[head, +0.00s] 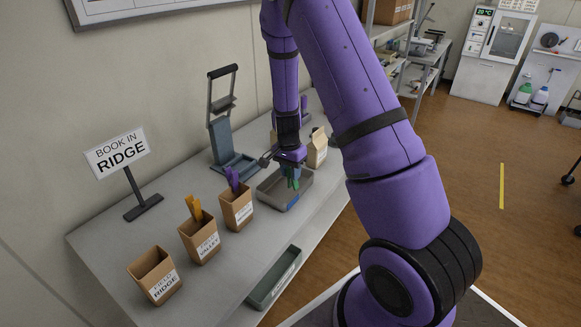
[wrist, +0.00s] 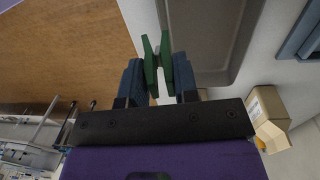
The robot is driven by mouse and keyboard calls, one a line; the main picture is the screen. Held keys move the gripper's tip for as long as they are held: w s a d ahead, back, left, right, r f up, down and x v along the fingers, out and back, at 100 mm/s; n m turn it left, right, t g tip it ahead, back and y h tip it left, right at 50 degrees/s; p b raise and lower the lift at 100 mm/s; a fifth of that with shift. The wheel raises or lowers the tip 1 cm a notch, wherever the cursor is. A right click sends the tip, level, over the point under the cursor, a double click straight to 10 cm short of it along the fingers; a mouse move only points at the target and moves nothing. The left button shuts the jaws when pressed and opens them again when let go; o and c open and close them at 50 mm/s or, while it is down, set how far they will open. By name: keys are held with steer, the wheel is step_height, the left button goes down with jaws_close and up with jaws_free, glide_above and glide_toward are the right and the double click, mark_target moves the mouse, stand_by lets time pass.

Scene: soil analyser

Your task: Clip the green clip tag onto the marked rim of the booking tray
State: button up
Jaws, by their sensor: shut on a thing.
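My gripper (head: 292,172) is shut on the green clip tag (head: 294,183), just over the near right side of the grey booking tray (head: 267,200). In the wrist view the green clip tag (wrist: 151,65) stands between the two blue-grey fingers of my gripper (wrist: 157,85), its two leaves pointing away from my wrist. The booking tray (wrist: 219,75) is beside and beyond it, its long rim close to the clip. I cannot tell whether the clip touches or straddles the rim.
Brown bags stand left of the tray: an open one labelled RIDGE (head: 155,274), one with a yellow tag (head: 200,238), one with a purple tag (head: 237,208). Another bag (head: 317,149) stands behind. A blue-grey press (head: 233,160) and a BOOK IN RIDGE sign (head: 117,153) stand near the wall.

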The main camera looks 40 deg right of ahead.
steer(key=shift+f, duration=1.9)
steer(key=shift+f, duration=0.9)
steer(key=o, duration=0.4)
stand_by(1.6)
steer(key=o, duration=0.5)
